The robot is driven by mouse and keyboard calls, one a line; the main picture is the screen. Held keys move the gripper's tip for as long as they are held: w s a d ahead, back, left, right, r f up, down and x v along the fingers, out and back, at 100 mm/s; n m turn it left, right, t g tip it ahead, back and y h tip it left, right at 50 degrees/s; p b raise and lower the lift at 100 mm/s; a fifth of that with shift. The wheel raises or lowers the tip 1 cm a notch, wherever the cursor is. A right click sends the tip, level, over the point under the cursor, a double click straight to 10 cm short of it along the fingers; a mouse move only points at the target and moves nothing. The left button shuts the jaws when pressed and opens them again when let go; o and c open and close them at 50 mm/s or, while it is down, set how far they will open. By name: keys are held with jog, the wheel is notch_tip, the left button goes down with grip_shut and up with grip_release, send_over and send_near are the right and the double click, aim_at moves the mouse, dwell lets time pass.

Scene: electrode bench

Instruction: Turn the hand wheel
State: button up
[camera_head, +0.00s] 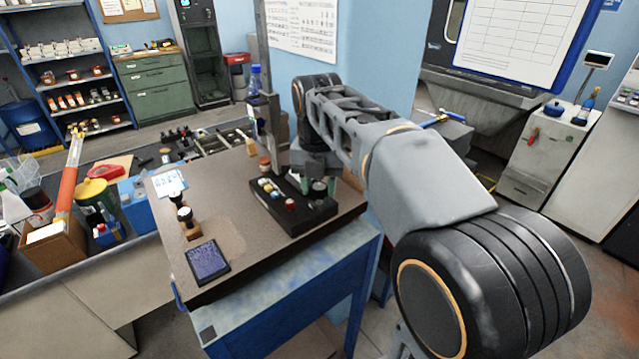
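I cannot make out a hand wheel in the head view; my arm hides part of the bench's back right. My arm reaches from the lower right over the bench (232,213). Its wrist end is at the back of the bench, near a grey upright post (262,45) and behind a black tray (308,221). My gripper (312,168) seems to be low there, but it is small and dark against the things around it. I cannot tell whether its fingers are open or shut, or whether they touch anything.
The black tray holds several small coloured pieces. A dark flat device (207,262) and small stamp-like pieces (186,217) are at the bench's front left. The bench's front middle is clear.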

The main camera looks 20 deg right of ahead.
jog(key=c, duration=0.5)
jog(key=shift+m, duration=0.3)
